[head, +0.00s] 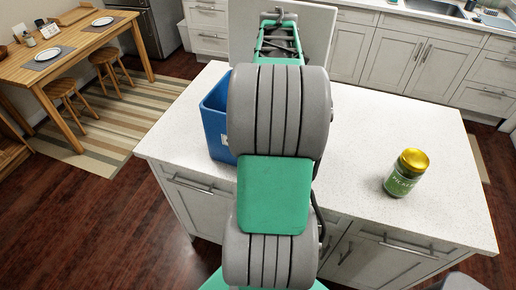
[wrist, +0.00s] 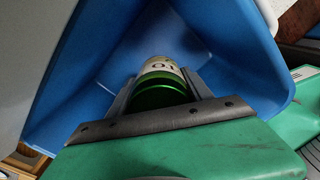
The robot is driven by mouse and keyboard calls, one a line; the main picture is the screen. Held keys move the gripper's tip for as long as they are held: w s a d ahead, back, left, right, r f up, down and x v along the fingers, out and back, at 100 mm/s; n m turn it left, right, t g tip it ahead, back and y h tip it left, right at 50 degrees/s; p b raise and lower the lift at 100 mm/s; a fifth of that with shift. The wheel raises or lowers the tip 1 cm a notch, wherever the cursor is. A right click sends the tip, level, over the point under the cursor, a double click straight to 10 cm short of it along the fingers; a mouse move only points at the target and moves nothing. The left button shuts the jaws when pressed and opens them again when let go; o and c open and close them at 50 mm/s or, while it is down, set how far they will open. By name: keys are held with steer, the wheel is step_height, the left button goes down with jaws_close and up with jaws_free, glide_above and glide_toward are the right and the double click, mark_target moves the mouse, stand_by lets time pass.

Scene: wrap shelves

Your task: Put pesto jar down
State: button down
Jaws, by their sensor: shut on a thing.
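The pesto jar (wrist: 160,94) has a green metallic end and a pale label with the letters "TO" partly in view. My gripper (wrist: 161,80) is shut on it, one finger on each side. Gripper and jar are at the mouth of a blue bin (wrist: 242,70), with the bin's walls around and beyond the jar. I cannot tell whether the jar touches the bin's floor. In the head view the blue bin (head: 214,132) stands on the white counter, partly behind my arm. My arm hides the gripper and the held jar there.
Another green jar with a gold lid (head: 407,172) stands upright on the right of the white counter (head: 370,120). The counter around it is clear. A wooden table (head: 70,50) with stools is at the far left. Cabinets and a sink line the back.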

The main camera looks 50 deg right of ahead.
step_height(320, 180, down, 12)
steer(key=shift+r+p, duration=0.1)
steer(key=shift+p, duration=0.65)
steer(key=shift+c, duration=2.1)
jaws_free()
steer(key=shift+s, duration=0.1)
step_height(320, 180, up, 12)
steer(key=shift+r+b, duration=0.15)
steer(key=shift+b, duration=0.55)
